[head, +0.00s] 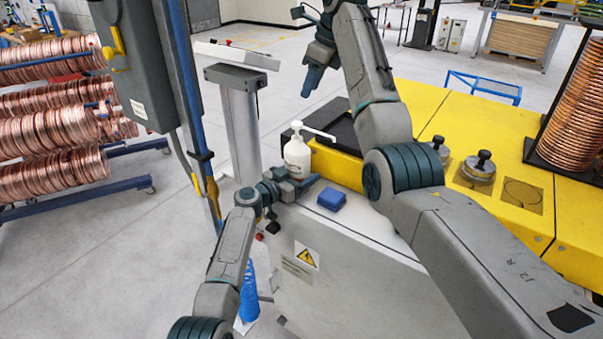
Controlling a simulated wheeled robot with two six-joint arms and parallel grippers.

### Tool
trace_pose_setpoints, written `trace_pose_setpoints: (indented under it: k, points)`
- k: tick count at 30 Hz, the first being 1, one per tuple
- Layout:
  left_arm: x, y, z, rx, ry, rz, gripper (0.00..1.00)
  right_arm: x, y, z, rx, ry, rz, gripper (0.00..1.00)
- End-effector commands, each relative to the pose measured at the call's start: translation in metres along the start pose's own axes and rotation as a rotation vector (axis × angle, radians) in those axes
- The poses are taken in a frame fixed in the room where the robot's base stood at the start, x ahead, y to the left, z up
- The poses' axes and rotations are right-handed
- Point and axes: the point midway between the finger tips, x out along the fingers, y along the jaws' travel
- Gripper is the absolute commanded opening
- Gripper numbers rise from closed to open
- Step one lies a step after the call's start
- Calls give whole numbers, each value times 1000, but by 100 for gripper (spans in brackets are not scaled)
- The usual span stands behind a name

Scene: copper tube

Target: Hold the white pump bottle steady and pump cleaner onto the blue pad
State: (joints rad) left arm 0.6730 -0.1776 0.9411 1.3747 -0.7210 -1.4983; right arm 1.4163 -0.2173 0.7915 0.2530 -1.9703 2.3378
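The white pump bottle (297,157) stands upright on the light cabinet top, its long nozzle pointing right. The blue pad (331,199) lies on the same top, to the right of and nearer than the bottle. My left gripper (305,184) is low at the bottle's base, with a finger across its near side. The far side is hidden, so I cannot tell whether it grips the bottle. My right gripper (309,86) points down, above the bottle in the picture and apart from it. Its fingers overlap in this view, so their opening is unclear.
A yellow bench (420,105) with dark-knobbed weights (480,165) is at the right. A black tray (335,130) lies behind the bottle. A grey post (240,125) with a panel stands at the left. Copper coils (50,130) fill a rack at far left.

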Motion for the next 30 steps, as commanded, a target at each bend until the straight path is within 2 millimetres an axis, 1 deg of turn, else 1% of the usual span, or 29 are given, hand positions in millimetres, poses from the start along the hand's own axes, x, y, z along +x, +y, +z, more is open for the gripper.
trace_pose_setpoints:
  k: [1, 2, 3, 5, 6, 7, 8, 9, 13, 17, 20, 30]
  points:
    - [0, 0, 0, 0, 0, 0, 59, 0, 0, 0, 0, 0, 0, 36]
    - [0, 0, 0, 0, 0, 0, 54, 0, 0, 0, 0, 0, 0, 36]
    - [0, 0, 0, 0, 0, 0, 46, 0, 0, 0, 0, 0, 0, 36]
    - [0, 0, 0, 0, 0, 0, 34, 0, 0, 0, 0, 0, 0, 36]
    - [0, 0, 0, 0, 0, 0, 26, 0, 0, 0, 0, 0, 0, 36]
    - [0, 0, 0, 0, 0, 0, 20, 0, 0, 0, 0, 0, 0, 36]
    - [0, 0, 0, 0, 0, 0, 18, 0, 0, 0, 0, 0, 0, 34]
    - [0, 0, 0, 0, 0, 0, 18, 0, 0, 0, -1, 0, 0, 27]
    - [0, 0, 0, 0, 0, 0, 18, 0, 0, 1, -43, 1, -4, 1]
    - [0, 0, 0, 0, 0, 0, 18, 2, 0, 3, -181, 5, -16, 0]
    - [0, 0, 0, 0, -1, 0, 18, 4, 1, 6, -348, 13, -31, 0]
    - [0, 0, 0, 1, -1, 0, 18, 8, 0, 15, -987, 65, -78, 0]
